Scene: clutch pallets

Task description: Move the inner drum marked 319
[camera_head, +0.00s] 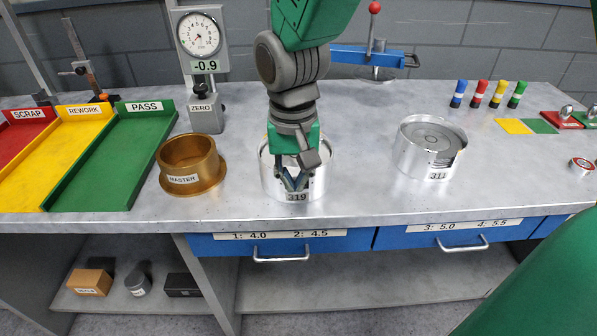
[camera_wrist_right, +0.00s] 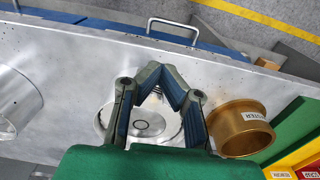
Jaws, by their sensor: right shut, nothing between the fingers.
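The silver drum marked 319 (camera_head: 318,180) stands on the grey bench in front of me. My right gripper (camera_head: 293,187) hangs over it with its fingers shut and empty, and hides much of its inside. In the right wrist view the drum (camera_wrist_right: 104,118) shows below the fingers of my right gripper (camera_wrist_right: 167,72), with a dark ring on its inner face. I cannot tell whether the fingertips touch the drum. A second silver drum (camera_head: 408,160), its label reading about 311, stands to the right with its inner part inside. My left gripper is out of view.
The brass MASTER ring (camera_head: 193,181) stands close left of drum 319. A dial gauge (camera_head: 201,45) stands behind it. SCRAP, REWORK and PASS trays (camera_head: 105,170) lie at the left. Colored markers (camera_head: 478,95) stand at the back right. Bench between the drums is clear.

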